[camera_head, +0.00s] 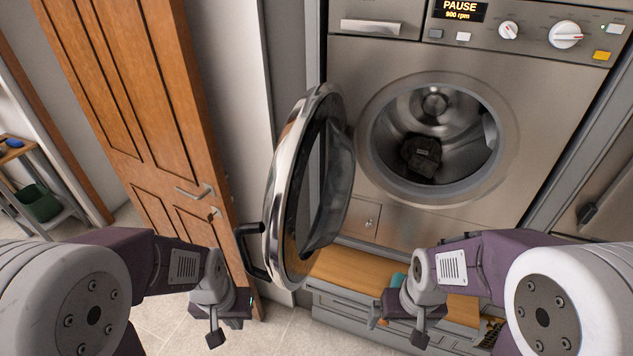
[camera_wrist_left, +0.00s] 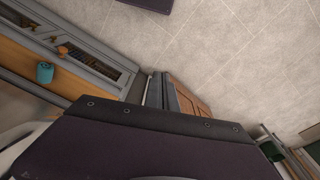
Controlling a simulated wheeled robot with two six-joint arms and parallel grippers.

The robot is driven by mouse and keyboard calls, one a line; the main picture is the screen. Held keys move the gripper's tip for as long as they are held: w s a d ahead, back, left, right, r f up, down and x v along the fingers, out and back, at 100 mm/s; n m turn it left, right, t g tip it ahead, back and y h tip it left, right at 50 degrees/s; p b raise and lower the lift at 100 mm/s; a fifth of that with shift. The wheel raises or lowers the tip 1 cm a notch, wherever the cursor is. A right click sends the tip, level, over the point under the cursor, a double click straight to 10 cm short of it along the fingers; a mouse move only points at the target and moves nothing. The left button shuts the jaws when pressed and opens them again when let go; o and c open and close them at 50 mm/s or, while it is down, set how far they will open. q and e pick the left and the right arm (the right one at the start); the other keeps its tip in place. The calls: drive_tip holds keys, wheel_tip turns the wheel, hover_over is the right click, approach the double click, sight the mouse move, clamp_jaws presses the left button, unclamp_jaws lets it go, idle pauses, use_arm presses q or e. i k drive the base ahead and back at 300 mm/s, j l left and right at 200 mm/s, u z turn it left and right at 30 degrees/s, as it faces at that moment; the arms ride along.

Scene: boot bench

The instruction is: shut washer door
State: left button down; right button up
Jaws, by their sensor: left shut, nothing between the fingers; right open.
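The washer (camera_head: 470,90) is a steel front-loader with its round drum opening (camera_head: 436,138) exposed. A dark crumpled item (camera_head: 421,156) lies inside the drum. The washer door (camera_head: 284,190), a chrome ring with a dark glass bowl, stands swung wide open to the left, with a dark handle (camera_head: 256,250) on its left side. My left gripper (camera_head: 238,304) is shut and empty, low and left of the door, apart from it. My right gripper (camera_head: 400,304) is open, low in front of the washer, right of the door. Fingertips of both are poorly visible.
A wooden-topped bench (camera_head: 350,268) with grey drawers sits below the washer. A teal object (camera_head: 398,281) is on it, also in the left wrist view (camera_wrist_left: 45,72). A brown panelled door (camera_head: 130,90) stands at left, near the washer door. Tiled floor is clear in front.

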sight(287, 269)
drive_tip(key=i+j+z, duration=0.15)
drive_tip(key=j+z, duration=0.25)
drive_tip(key=i+j+z, duration=0.15)
drive_tip(key=j+z, duration=0.65)
drive_tip(key=j, duration=0.2)
drive_tip(key=k, duration=0.2)
drive_tip(key=j, duration=0.35)
drive_tip(key=k+j+z, duration=0.1)
drive_tip(key=j, duration=0.3)
drive_tip(key=k+j+z, duration=0.1)
drive_tip(key=j, duration=0.25)
drive_tip(key=k+j, duration=0.1)
drive_tip(key=j, duration=0.25)
